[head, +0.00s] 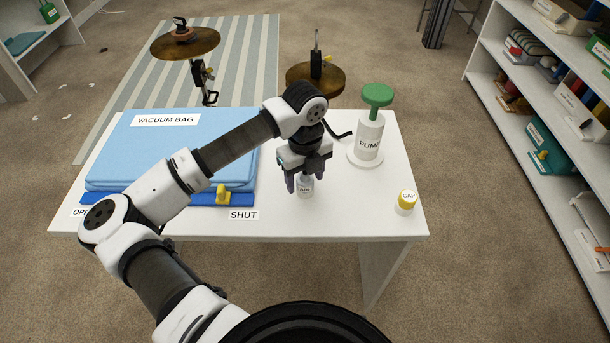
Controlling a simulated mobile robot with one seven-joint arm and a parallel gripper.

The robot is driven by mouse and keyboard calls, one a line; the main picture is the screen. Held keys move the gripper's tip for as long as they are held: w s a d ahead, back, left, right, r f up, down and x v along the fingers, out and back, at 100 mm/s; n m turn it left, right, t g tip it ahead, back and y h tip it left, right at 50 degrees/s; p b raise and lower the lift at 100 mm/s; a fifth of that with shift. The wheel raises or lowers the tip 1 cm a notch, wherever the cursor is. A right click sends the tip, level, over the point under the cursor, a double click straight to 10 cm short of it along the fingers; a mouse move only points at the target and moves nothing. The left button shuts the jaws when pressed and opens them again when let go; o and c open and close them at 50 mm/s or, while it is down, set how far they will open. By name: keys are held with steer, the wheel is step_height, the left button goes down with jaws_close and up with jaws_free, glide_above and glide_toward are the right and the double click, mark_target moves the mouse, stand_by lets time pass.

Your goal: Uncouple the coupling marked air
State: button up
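The coupling marked AIR (305,191) is a small pale piece with a white label, low on the white table in the head view, right of the vacuum bag. My gripper (304,182) points down over it, with a finger on each side. The gripper hides its upper part. I cannot tell whether the fingers press on it or stand apart from it. The light blue vacuum bag (215,155) lies flat on the left. The white pump (369,142) with a green knob stands behind to the right. A short black hose (341,136) shows between gripper and pump.
A yellow slider (223,193) sits on the bag's blue strip near the SHUT label (244,215). A yellow cap (407,196) stands at the table's right. Cymbals (185,43) are behind the table. Shelves (540,100) stand right.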

mark_target(305, 173)
step_height(305, 173, up, 14)
steer(key=b, duration=0.1)
stand_by(0.6)
steer(key=shift+f, duration=0.1)
stand_by(0.5)
